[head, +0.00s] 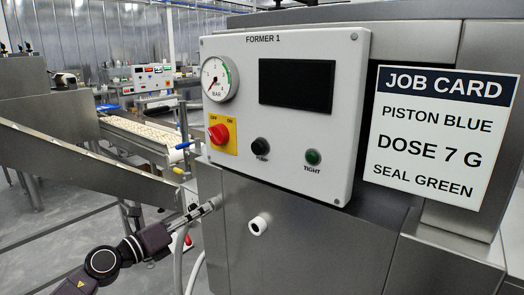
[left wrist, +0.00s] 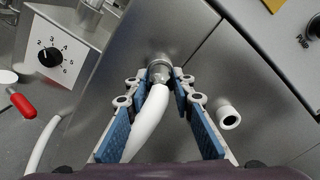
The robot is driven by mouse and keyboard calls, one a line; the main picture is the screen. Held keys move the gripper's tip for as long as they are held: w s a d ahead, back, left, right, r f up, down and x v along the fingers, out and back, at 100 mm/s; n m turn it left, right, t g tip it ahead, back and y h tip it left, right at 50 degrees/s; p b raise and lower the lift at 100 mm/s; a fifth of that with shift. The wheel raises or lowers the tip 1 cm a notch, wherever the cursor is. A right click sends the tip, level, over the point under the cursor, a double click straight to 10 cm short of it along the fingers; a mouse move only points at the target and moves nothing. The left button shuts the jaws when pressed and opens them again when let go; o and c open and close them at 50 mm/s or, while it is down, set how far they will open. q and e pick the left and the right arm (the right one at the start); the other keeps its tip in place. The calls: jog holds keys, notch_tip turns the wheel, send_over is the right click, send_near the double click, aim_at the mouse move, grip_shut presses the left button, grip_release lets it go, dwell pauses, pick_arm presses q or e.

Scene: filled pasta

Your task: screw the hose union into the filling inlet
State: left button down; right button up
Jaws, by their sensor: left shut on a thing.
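In the left wrist view my left gripper (left wrist: 164,80) is shut on the metal hose union (left wrist: 160,70), with blue-padded fingers on either side. The white hose (left wrist: 150,122) runs from the union down between the fingers. The union's far end meets or nearly meets the steel machine front; its thread is hidden. A white round stub with a dark bore (left wrist: 229,117) sticks out to the right, empty; I cannot tell whether this is the filling inlet. The stub also shows in the head view (head: 259,224), right of my left gripper (head: 212,204). My right gripper is not in view.
Above is the control box (head: 285,110) with a gauge (head: 220,79), a red knob (head: 219,134), a PUMP button (head: 260,147) and a dark green TIGHT lamp (head: 313,157). A job card (head: 440,135) hangs right. A sloping steel chute (head: 90,165) stands left.

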pick_arm(q)
jog(key=shift+f+m, duration=0.1)
jog(key=shift+m, duration=0.4)
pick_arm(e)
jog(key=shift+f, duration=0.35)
pick_arm(q)
jog(key=m+b, duration=0.1)
jog(key=m, duration=0.1)
jog(key=m+b, duration=0.1)
jog(key=b, duration=0.1)
jog(key=shift+f+m, duration=0.3)
jog(key=shift+m, duration=0.1)
jog(key=m+b, duration=0.5)
jog(key=m, duration=0.1)
jog(key=shift+r+m+b, duration=0.1)
jog(key=shift+m+b, duration=0.2)
jog(key=shift+m, duration=0.1)
jog(key=shift+r+m, duration=0.1)
jog(key=shift+m, duration=0.3)
jog(key=shift+r+b, duration=0.1)
jog(key=shift+b, duration=0.2)
jog(key=shift+r, duration=0.1)
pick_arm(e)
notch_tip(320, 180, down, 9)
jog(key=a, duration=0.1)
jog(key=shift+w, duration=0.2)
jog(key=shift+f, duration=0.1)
